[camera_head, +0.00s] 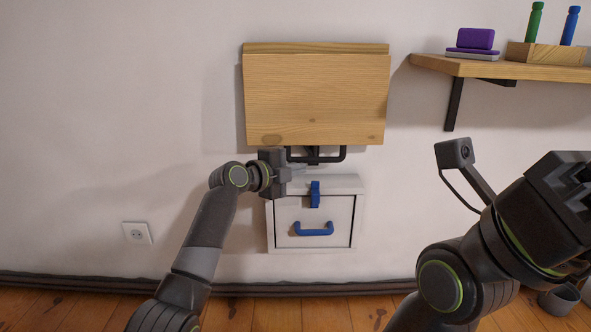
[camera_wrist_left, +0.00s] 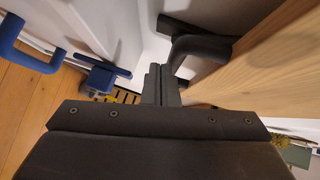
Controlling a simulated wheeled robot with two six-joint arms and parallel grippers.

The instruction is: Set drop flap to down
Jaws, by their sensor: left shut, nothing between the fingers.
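The drop flap (camera_head: 315,98) is a pale wooden board on the wall, below a thin wooden top strip. Its broad face is towards me and it appears to hang close to the wall. A black bracket (camera_head: 331,157) shows just under its lower edge. My left gripper (camera_head: 284,172) is shut and empty, below the flap's lower left corner and left of the bracket. In the left wrist view its fingers (camera_wrist_left: 162,86) are together beside the black bracket (camera_wrist_left: 200,46), and the flap's wood (camera_wrist_left: 262,62) is on the right. My right gripper (camera_head: 573,185) is partly cut off; its jaws are unclear.
A white box (camera_head: 279,213) with a blue latch (camera_head: 315,194) and blue handle (camera_head: 313,230) is directly below the bracket. A wooden shelf (camera_head: 510,67) holding several objects is at the upper right. A wall socket (camera_head: 137,233) is at the left. The wall left of the flap is clear.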

